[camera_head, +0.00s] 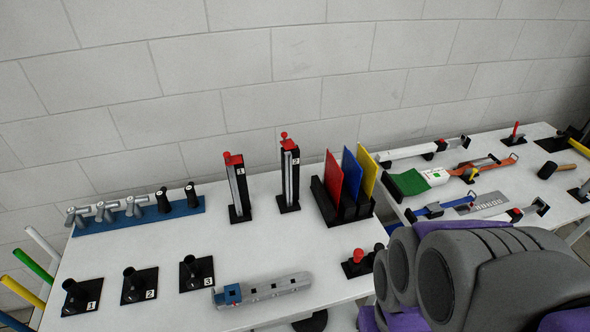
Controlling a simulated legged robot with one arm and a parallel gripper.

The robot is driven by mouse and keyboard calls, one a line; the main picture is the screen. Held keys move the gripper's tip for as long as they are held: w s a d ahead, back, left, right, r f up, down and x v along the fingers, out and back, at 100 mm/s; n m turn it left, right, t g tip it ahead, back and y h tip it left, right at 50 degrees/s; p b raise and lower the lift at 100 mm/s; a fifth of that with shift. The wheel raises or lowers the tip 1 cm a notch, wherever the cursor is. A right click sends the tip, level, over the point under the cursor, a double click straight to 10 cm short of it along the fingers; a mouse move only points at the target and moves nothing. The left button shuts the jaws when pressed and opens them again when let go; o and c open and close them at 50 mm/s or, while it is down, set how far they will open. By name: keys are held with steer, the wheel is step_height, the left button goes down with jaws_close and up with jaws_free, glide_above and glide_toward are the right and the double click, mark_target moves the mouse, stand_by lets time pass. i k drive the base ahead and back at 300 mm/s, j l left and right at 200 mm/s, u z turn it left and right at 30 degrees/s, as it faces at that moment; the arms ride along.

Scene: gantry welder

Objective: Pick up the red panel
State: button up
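The red panel (333,179) stands upright in a black slotted rack (325,203) at the back right of the left white table. It is the leftmost of three panels. A blue panel (351,174) and a yellow panel (367,170) stand beside it to the right, in the same rack. My arm fills the lower right corner in grey and purple. My gripper cannot be made out in this view, and nothing is seen touching the red panel.
Two upright slider stands (238,188) (289,175) are left of the rack. A small red-knobbed box (358,262) sits in front of it. Joysticks (133,284), a blue strip with handles (138,217) and a grey bar (262,290) lie further left. A second table (470,190) holds tools.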

mark_target(333, 175)
steer(key=i+l+u, duration=0.5)
steer(key=i+l, duration=0.15)
steer(key=l, duration=0.3)
